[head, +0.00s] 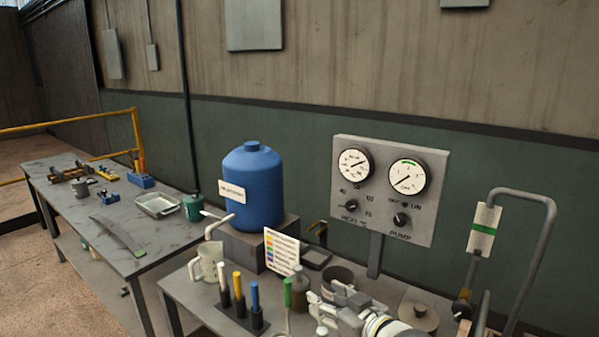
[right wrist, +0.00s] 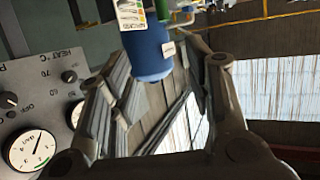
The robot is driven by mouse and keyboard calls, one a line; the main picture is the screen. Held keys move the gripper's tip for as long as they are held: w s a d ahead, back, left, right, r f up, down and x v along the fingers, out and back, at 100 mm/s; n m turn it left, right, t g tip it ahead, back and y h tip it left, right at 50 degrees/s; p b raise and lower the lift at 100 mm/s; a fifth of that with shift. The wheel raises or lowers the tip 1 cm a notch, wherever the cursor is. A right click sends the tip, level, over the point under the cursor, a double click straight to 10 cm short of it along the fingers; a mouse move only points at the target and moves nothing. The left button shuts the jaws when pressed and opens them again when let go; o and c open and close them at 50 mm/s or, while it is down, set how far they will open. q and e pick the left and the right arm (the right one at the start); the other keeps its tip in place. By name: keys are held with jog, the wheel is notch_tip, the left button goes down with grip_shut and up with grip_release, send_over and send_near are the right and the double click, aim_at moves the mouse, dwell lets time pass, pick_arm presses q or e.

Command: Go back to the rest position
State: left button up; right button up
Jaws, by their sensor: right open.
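My right gripper (head: 322,312) is at the lower middle of the head view, over the front part of the near bench (head: 180,288). Its fingers are apart and nothing shows between them in the right wrist view (right wrist: 160,85). It is just right of the upright colour-tipped holders and beside a dark round pot (head: 338,276). My left gripper is not in view. The right wrist view is turned over, with the blue tank (right wrist: 148,55) at the top centre and the gauge panel (right wrist: 15,85) at the left.
The blue tank (head: 253,188) stands on a grey block behind a colour chart (head: 282,252). A clear jug (head: 208,263) and white, yellow, blue and green rods (head: 254,295) stand on the near bench. The gauge panel (head: 388,215) rises behind. A curved pipe (head: 530,245) is at the right.

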jog(key=s+d+f+m+g+h, duration=0.1)
jog(key=s+d+f+g+h, duration=0.15)
jog(key=s+f, duration=0.55)
jog(key=s+d+f+m+g+h, duration=0.1)
jog(key=s+d+f+g+h, duration=0.1)
jog(key=s+d+f, duration=0.4)
jog(key=s+d+f+m+g+h, duration=0.1)
jog(key=s+d+f+g, duration=0.15)
jog(key=s, duration=0.75)
jog(key=s+d+f+m+g+h, duration=0.1)
jog(key=s+d+f+g+h, duration=0.2)
jog(key=s, duration=0.6)
notch_tip(320, 180, down, 33)
jog(key=s+y+b, duration=0.1)
jog(key=s+b, duration=0.2)
jog(key=b, duration=0.3)
pick_arm(q)
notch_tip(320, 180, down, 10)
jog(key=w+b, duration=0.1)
jog(key=b, duration=0.3)
pick_arm(e)
jog(key=s+d+f+g, duration=0.1)
jog(key=s+d+f, duration=0.2)
jog(key=s+f, duration=1.3)
notch_tip(320, 180, down, 4)
jog(key=shift+s+f+g, duration=0.15)
jog(key=shift+s+g, duration=0.05)
jog(key=shift+g, duration=0.1)
